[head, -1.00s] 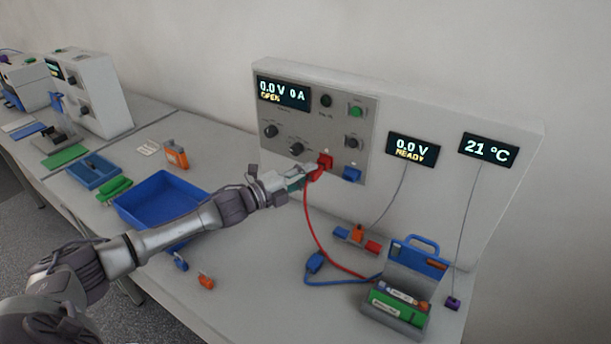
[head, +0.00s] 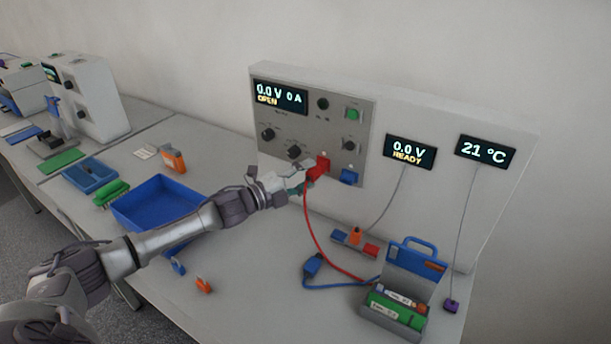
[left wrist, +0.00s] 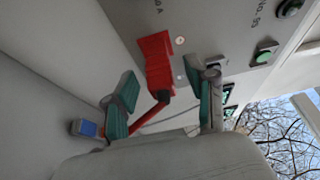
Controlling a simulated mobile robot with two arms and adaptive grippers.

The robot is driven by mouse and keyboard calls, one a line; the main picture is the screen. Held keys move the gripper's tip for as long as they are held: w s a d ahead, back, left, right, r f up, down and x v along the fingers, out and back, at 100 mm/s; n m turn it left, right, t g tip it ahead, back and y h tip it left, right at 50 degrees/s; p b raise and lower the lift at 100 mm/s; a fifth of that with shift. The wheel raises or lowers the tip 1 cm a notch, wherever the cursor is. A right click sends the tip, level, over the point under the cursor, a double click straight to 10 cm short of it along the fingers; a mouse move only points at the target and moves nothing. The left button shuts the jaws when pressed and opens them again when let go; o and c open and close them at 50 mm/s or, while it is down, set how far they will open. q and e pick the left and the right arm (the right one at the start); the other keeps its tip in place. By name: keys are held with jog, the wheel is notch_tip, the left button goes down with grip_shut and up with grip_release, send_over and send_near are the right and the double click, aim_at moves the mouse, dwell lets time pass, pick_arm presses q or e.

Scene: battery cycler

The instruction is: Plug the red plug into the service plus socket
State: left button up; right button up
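The red plug (head: 313,173) sits at the red socket (head: 322,163) on the grey panel, with its red cable (head: 309,222) hanging down. In the left wrist view the red plug (left wrist: 159,82) lines up with the red block on the panel with no visible gap. My left gripper (head: 299,186) is just to the left of the plug. In the left wrist view its two teal-padded fingers (left wrist: 163,98) stand apart, one on each side of the plug and cable, not touching the plug. My right gripper is not in view.
The blue socket (head: 348,177) is right of the red one. The blue plug (head: 312,267) lies on the table beside the battery case (head: 395,322). A blue tray (head: 128,219) lies behind my left arm.

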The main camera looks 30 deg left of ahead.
pick_arm(q)
jog(key=shift+f, duration=0.1)
jog(key=v, duration=1.2)
